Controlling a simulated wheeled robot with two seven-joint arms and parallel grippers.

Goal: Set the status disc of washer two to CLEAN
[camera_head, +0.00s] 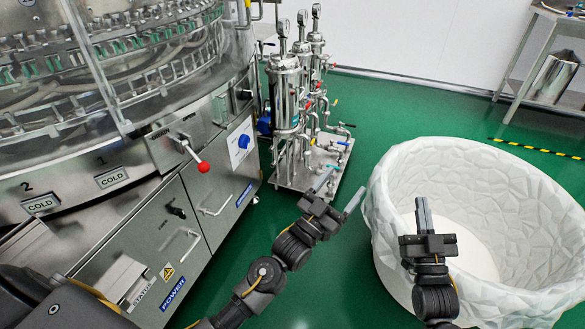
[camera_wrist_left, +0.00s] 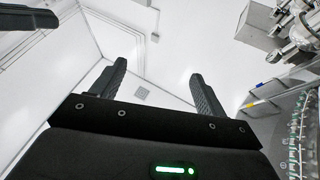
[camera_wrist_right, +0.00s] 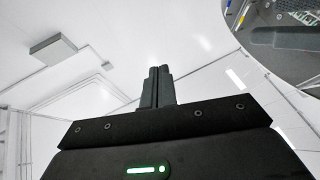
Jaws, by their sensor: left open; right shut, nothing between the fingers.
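My left gripper (camera_head: 339,190) is open and empty, over the green floor, well right of the washer. My right gripper (camera_head: 422,213) is shut and empty, in front of the white tub.
A lever with a red knob (camera_head: 203,167) sticks out of the washer front, above cabinet doors with handles. A steel pump skid (camera_head: 300,165) stands behind my left gripper. A large white tub (camera_head: 540,225) fills the right. Green floor lies clear between.

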